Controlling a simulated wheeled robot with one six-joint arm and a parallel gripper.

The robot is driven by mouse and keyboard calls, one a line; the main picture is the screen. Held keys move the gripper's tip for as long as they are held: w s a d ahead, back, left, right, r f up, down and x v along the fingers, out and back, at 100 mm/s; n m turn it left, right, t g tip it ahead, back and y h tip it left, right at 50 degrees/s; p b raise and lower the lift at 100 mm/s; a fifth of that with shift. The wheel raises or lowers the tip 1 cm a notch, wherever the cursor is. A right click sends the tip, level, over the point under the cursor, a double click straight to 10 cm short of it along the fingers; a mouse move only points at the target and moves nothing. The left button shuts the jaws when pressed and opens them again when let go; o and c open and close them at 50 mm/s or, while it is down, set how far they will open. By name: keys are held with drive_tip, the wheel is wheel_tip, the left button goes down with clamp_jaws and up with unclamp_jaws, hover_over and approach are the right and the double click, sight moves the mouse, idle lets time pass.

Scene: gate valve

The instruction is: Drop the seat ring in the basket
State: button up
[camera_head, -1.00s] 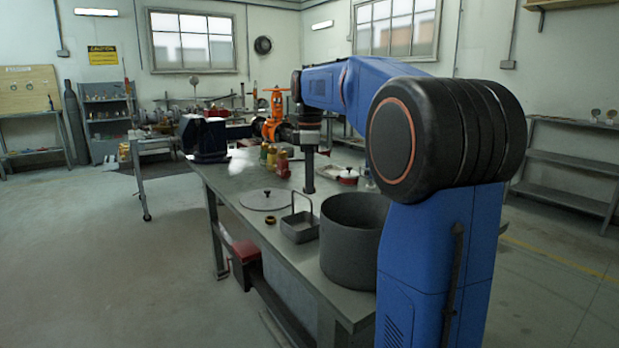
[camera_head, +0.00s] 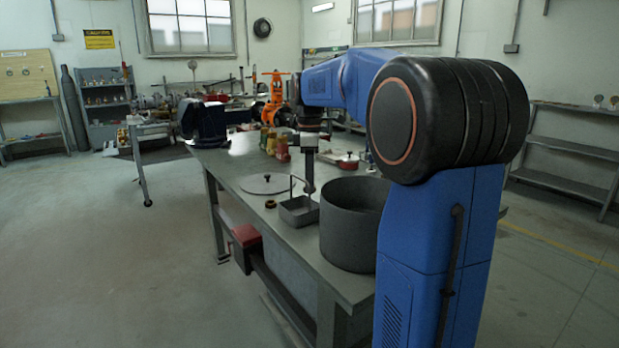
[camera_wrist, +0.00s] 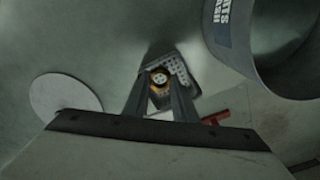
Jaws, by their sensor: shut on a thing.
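The seat ring, a small brass-coloured ring (camera_wrist: 160,77), shows between the fingertips of my gripper (camera_wrist: 160,88) in the wrist view. My gripper is shut on it. The basket, a small grey tray with an upright handle (camera_head: 297,213), stands on the table. In the wrist view its perforated floor (camera_wrist: 182,72) shows just beyond and around the ring. In the head view my gripper (camera_head: 309,194) points straight down over the basket, beside its handle. The ring is too small to make out there, and I cannot tell its exact height above the floor.
A large grey pot (camera_head: 350,235) stands close to the right of the basket. A flat round disc (camera_head: 266,184) lies behind on the left. A small dark ring (camera_head: 270,204) lies left of the basket. Small coloured items and a red-topped object (camera_head: 348,162) stand farther back.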

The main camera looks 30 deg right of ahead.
drive_tip(key=shift+f, duration=0.1)
idle(0.3)
drive_tip(key=o, duration=1.1)
wheel_tip(320, 180, up, 8)
idle(0.8)
drive_tip(key=shift+a, duration=0.1)
idle(0.4)
